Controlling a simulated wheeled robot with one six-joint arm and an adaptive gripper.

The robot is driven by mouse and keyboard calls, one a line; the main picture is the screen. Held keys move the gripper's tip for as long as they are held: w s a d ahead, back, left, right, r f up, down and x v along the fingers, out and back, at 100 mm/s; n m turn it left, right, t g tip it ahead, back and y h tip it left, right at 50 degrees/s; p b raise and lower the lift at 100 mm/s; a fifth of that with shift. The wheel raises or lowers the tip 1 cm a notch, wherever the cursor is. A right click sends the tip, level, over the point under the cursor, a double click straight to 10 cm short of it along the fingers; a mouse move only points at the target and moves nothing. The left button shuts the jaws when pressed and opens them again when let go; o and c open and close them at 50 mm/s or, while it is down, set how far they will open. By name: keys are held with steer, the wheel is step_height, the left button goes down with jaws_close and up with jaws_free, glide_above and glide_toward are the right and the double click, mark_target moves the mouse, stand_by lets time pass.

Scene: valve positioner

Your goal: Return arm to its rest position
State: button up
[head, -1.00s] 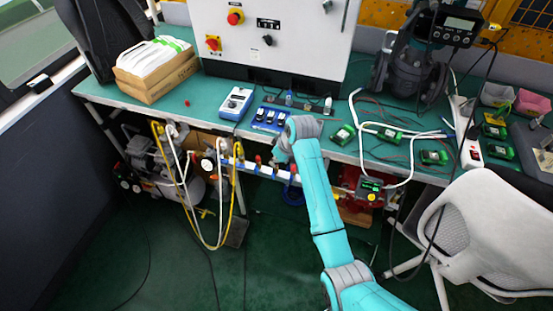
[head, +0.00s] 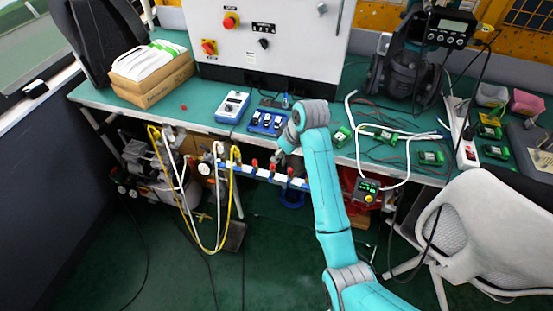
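My teal arm reaches up from the lower right of the head view. It bends at a grey joint near the front edge of the green workbench (head: 203,105). My gripper (head: 277,160) is small and dark, below that joint, in front of the bench edge and above the row of red-handled valves (head: 255,168). Its fingers are too small and partly hidden, so I cannot see whether they are open or shut. I see nothing clearly held. A valve positioner with a display (head: 450,27) stands on a black valve body (head: 405,75) at the back right.
A control panel box (head: 270,45) stands at the back. A blue meter (head: 232,107) and a blue switch block (head: 267,122) lie near the joint. A white chair (head: 490,225) stands at lower right. Yellow and white hoses (head: 213,245) hang at left.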

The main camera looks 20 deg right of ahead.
steer(key=s+a+f+m+t+h, duration=0.1)
steer(key=s+f+t, duration=0.1)
steer(key=s+f, duration=0.5)
steer(key=s+f+m+t, duration=0.2)
steer(key=s, duration=0.8)
steer(key=s+a+f+m+t+h, duration=0.1)
steer(key=s+f+t, duration=0.1)
steer(key=s+f, duration=0.5)
steer(key=s+r+m+t, duration=0.1)
steer(key=s+r+t, duration=0.1)
steer(key=s+r, duration=0.8)
steer(key=s+r+m+t, duration=0.1)
steer(key=s+r+t, duration=0.2)
steer(key=s+r, duration=0.7)
steer(key=f+v, duration=0.1)
steer(key=v, duration=0.5)
steer(key=shift+s, duration=0.4)
steer(key=shift+f, duration=0.1)
